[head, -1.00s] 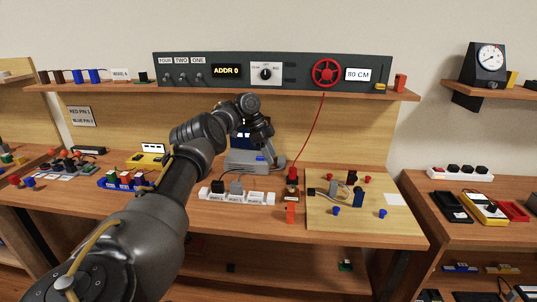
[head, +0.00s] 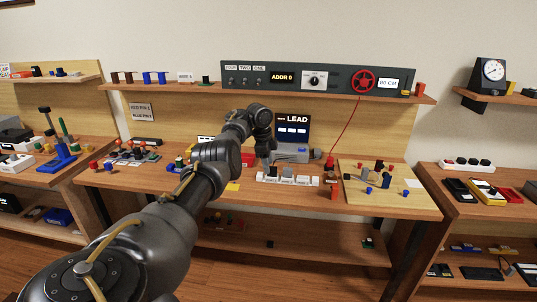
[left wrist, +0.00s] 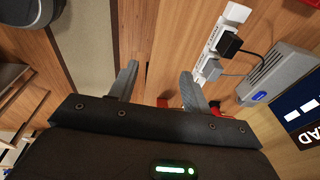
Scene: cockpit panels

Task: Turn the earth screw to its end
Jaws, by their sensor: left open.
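I cannot pick out an earth screw in either view. My left gripper (head: 265,150) hangs over the middle bench, just left of the grey device with the LEAD screen (head: 293,130); its fingertips are hard to make out there. In the left wrist view my left gripper (left wrist: 158,86) is open, with its two fingers apart and nothing between them. Small red things (left wrist: 168,101) show around its right finger, partly hidden. The white socket strip (left wrist: 222,40) with black and grey plugs lies beyond that finger. My right gripper is not in view.
A wooden board (head: 415,203) with small coloured parts lies right of the white strip (head: 288,180). The shelf above holds a dark panel (head: 330,95) with a red handwheel (head: 363,81). The bench's front edge (head: 300,205) is mostly clear.

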